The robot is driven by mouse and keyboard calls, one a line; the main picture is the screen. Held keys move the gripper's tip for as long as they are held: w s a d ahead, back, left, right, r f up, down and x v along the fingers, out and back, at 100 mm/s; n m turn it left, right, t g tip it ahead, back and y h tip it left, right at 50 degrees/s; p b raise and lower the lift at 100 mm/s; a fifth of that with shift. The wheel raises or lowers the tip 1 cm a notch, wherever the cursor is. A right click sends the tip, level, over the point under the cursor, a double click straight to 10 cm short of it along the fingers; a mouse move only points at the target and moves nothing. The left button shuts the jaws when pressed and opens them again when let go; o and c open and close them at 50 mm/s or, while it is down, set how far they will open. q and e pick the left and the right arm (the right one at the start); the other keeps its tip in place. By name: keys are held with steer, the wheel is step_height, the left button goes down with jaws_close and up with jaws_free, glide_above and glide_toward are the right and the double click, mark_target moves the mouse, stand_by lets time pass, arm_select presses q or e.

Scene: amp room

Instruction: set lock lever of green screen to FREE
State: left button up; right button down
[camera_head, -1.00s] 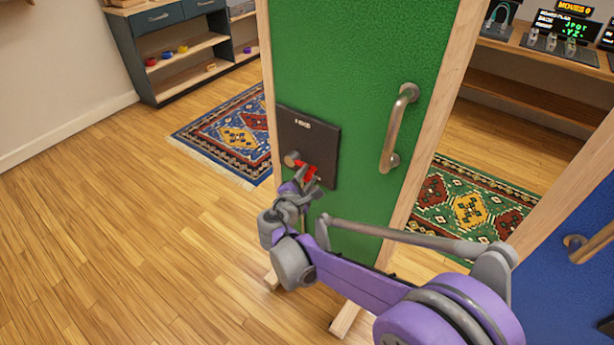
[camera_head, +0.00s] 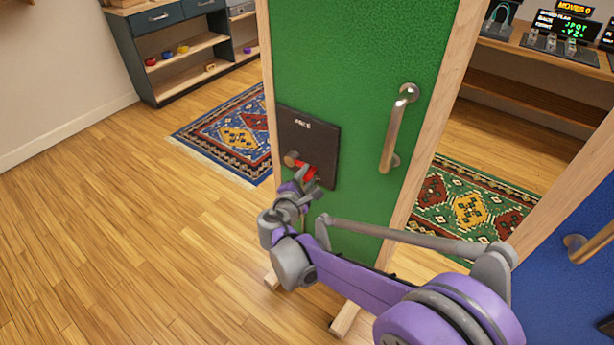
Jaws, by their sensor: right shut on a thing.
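The green screen (camera_head: 350,55) stands upright in a pale wood frame, with a metal handle (camera_head: 397,130) on its right half. A dark lock plate (camera_head: 322,141) is fixed low on its left half, with small white lettering near the top that is too small to read surely. The red lock lever (camera_head: 306,170) runs from a round pivot (camera_head: 291,158) down to the right. My right gripper (camera_head: 303,180) is shut on the red lever and hides part of it. My left gripper is not in view.
A blue screen (camera_head: 565,285) with its own handle stands at the lower right. Patterned rugs lie behind the green screen, a blue one (camera_head: 228,135) and a green one (camera_head: 468,203). A shelf unit (camera_head: 140,60) stands at the back left. The wood floor at left is clear.

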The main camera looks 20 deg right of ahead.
mark_target(295, 154)
steer(key=shift+r, duration=0.1)
stand_by(0.3)
steer(key=shift+w+a+r+n+g+p, duration=0.1)
steer(key=shift+r+n+g+p, duration=0.2)
steer(key=shift+r+n+p, duration=0.25)
steer(key=shift+w+a+r+n+g+p, duration=0.1)
steer(key=shift+r+n+g+p, duration=0.2)
steer(key=shift+r+n+p, duration=0.2)
steer(key=w+a+r+n+g+h+p, duration=0.3)
steer(key=w+r+n+g, duration=0.1)
steer(key=n, duration=0.3)
steer(key=shift+w+a+r, duration=0.2)
steer(key=shift+r, duration=0.2)
steer(key=shift+n+h, duration=0.3)
steer(key=shift+n, duration=0.05)
steer(key=c, duration=0.6)
jaws_free()
steer(key=shift+a, duration=0.15)
